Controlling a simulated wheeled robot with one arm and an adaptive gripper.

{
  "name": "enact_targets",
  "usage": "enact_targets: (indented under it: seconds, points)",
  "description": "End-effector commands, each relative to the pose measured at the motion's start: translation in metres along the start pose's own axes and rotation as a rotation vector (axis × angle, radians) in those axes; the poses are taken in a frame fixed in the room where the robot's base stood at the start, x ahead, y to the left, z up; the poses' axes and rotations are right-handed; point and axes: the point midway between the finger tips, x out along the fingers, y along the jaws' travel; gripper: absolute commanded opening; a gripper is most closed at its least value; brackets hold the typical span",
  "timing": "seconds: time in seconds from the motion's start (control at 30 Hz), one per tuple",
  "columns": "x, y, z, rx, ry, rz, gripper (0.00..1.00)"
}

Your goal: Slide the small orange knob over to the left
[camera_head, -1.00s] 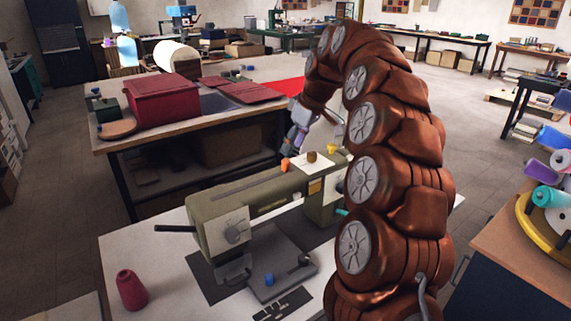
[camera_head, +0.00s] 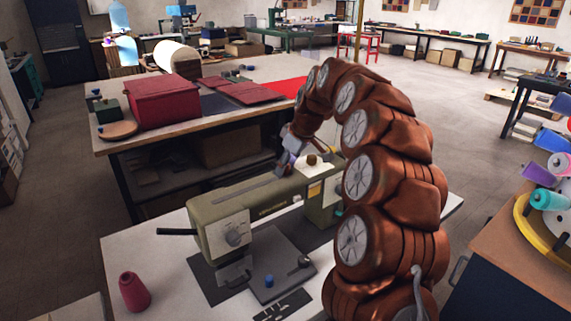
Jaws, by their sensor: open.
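The olive-green sewing machine (camera_head: 222,207) stands on the white table in front of me. A dark slot (camera_head: 245,190) runs along the top of its arm. The small orange knob is not visible now; my gripper covers the place at the slot's right end where it showed earlier. My gripper (camera_head: 286,168) is open and reaches down to the machine's top from behind my curled copper-brown arm. I cannot tell whether its fingers touch the knob.
A brown knob (camera_head: 312,159) stands close to the right of my gripper. A dark lever (camera_head: 176,232) sticks out at the machine's left end. The space above the slot's left part is clear.

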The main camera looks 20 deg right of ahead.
Motion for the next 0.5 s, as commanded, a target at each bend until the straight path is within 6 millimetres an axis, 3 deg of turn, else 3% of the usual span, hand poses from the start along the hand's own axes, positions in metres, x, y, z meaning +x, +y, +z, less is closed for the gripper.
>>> enact_targets:
  seconds: [0.27,0.5]
  points:
    - [0.001,0.0003,-0.0001,0.0,0.001,0.001,0.51]
    - [0.0009,0.0004,-0.0001,0.0,0.001,0.001,0.26]
